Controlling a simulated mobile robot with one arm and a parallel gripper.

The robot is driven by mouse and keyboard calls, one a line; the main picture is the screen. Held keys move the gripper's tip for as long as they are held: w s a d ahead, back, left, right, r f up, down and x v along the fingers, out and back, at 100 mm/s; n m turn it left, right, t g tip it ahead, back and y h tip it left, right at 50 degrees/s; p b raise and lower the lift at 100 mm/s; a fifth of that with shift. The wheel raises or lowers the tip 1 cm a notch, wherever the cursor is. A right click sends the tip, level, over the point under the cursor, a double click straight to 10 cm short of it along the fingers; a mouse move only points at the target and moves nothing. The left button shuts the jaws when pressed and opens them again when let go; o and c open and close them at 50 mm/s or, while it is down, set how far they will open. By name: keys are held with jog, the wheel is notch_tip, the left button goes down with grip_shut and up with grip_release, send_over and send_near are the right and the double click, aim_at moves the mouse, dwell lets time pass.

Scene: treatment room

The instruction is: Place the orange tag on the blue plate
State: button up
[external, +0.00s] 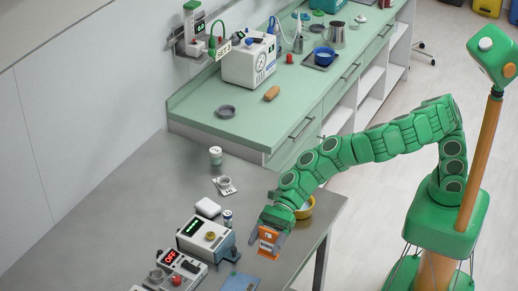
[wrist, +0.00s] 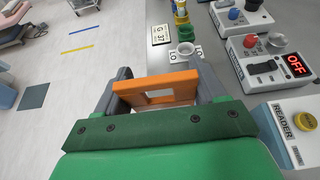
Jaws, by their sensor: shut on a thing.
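The orange tag (external: 269,238) is held upright between the fingers of my gripper (external: 271,228), near the table's right edge. In the wrist view the tag (wrist: 183,78) spans the gap between the two grey fingers of my gripper (wrist: 158,88), and a pale window shows in its middle. The flat blue plate (external: 241,282) lies on the grey table at the bottom of the external view, below and left of the tag and apart from it. I cannot make out the plate in the wrist view.
A grey-blue device with a green display (external: 203,236) and one reading OFF (external: 178,270) stand left of my gripper. A yellow bowl (external: 308,209) is close behind it. A white cup (external: 215,155) stands farther back. The grey table is clear at its far left.

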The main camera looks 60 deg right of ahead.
jog(key=shift+w+a+f, duration=1)
jog(key=shift+a+f, duration=0.4)
jog(key=shift+f, duration=0.45)
jog(key=shift+w+a+f, duration=1)
jog(key=shift+a+f, duration=0.35)
jog(key=shift+f, duration=0.55)
jog(key=shift+w+a+f, duration=1)
jog(key=shift+a+f, duration=0.4)
jog(key=shift+f, duration=0.45)
jog(key=o, duration=1)
jog(key=shift+f, duration=0.1)
